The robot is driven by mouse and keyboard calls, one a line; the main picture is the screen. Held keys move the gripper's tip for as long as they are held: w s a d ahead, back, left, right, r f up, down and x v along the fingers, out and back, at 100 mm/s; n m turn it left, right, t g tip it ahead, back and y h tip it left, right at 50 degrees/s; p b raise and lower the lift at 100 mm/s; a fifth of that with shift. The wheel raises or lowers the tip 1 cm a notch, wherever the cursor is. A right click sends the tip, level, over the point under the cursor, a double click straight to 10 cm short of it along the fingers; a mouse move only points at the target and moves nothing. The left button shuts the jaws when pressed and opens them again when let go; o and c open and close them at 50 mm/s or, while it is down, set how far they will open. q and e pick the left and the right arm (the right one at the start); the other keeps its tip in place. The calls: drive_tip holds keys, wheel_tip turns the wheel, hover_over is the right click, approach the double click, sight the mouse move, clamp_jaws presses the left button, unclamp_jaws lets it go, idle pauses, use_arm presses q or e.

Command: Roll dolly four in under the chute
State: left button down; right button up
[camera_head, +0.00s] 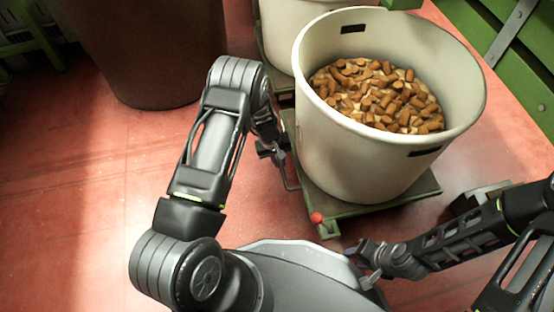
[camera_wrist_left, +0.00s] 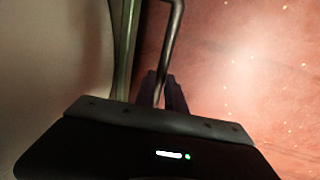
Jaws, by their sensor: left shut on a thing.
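A green dolly (camera_head: 420,192) stands on the floor in front of me, bearing a cream tub (camera_head: 345,155) of cork stoppers (camera_head: 375,95). No number shows on it. A thin bent metal handle (camera_head: 290,180) rises at its left side. My left gripper (camera_head: 272,150) is shut on this handle; the left wrist view shows the handle (camera_wrist_left: 170,50) between the fingers (camera_wrist_left: 161,92), beside the dolly's green edge (camera_wrist_left: 122,50) and the tub wall (camera_wrist_left: 55,70). My right gripper (camera_head: 358,268) is open and empty, near the dolly's front edge. I cannot clearly make out the chute.
A red knob (camera_head: 317,217) sits at the dolly's near corner. Another cream tub (camera_head: 285,35) stands close behind. A large dark brown tub (camera_head: 150,50) stands at the back left. Green framework (camera_head: 520,50) rises at the right. The red floor (camera_head: 70,200) at left is clear.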

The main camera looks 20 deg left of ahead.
use_arm(q)
drive_tip(key=shift+w+d, duration=0.25)
drive_tip(key=shift+d, duration=0.05)
drive_tip(key=c, duration=1.4)
unclamp_jaws()
drive_tip(key=shift+a, duration=0.1)
wheel_tip(320, 180, up, 8)
drive_tip(key=s+a+p, duration=0.1)
drive_tip(key=p, duration=0.2)
drive_tip(key=shift+f, duration=0.15)
drive_tip(key=shift+s, duration=0.1)
